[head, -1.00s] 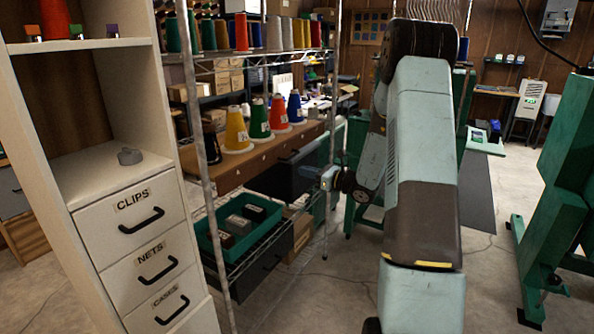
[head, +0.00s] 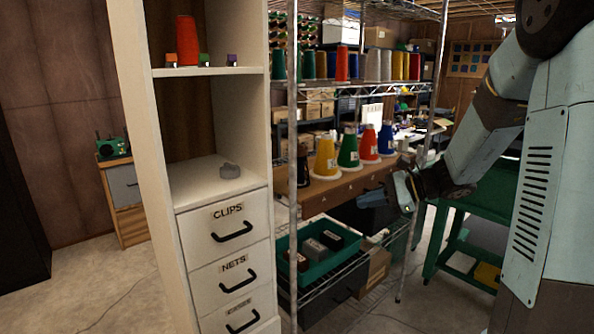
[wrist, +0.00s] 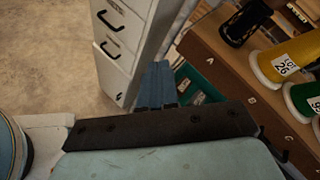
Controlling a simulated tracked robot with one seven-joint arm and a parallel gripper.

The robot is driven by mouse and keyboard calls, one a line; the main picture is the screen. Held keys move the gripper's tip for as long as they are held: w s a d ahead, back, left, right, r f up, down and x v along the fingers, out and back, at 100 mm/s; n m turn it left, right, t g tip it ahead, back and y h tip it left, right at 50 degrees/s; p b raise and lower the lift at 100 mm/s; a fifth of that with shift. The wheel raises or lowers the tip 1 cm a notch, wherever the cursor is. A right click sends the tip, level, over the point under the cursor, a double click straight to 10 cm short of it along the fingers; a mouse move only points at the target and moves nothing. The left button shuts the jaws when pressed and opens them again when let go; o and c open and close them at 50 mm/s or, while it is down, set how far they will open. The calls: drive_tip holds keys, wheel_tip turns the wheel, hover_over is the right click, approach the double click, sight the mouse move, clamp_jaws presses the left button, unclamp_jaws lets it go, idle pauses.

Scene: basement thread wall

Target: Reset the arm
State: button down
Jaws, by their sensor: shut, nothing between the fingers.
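My arm, pale blue-green and dark, reaches in from the right of the head view. My gripper (head: 404,191) is at its end, shut and empty. In the wrist view my gripper (wrist: 157,86) shows as blue fingers beyond the dark wrist edge, with the drawer cabinet and green bin behind. The exact fingertip gap is too small to make out.
The rack holds yellow (head: 325,160), green, red and blue cones above a green bin (head: 290,262). A green table (head: 487,206) stands behind my arm. Floor is open at left.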

drive_tip(key=s+a+r+n+g+h, duration=0.1)
drive_tip(key=s+r+n+h, duration=0.2)
drive_tip(key=s, duration=0.4)
drive_tip(key=s+a+r+n+g+h, duration=0.1)
drive_tip(key=s+n+h, duration=0.2)
drive_tip(key=s+n, duration=0.35)
drive_tip(key=s+d+r+n+t+h, duration=0.3)
drive_tip(key=s+d+n+h, duration=0.3)
drive_tip(key=s, duration=0.6)
drive_tip(key=shift+s+d+r, duration=0.15)
drive_tip(key=shift+d+r, duration=0.3)
drive_tip(key=shift+d, duration=0.2)
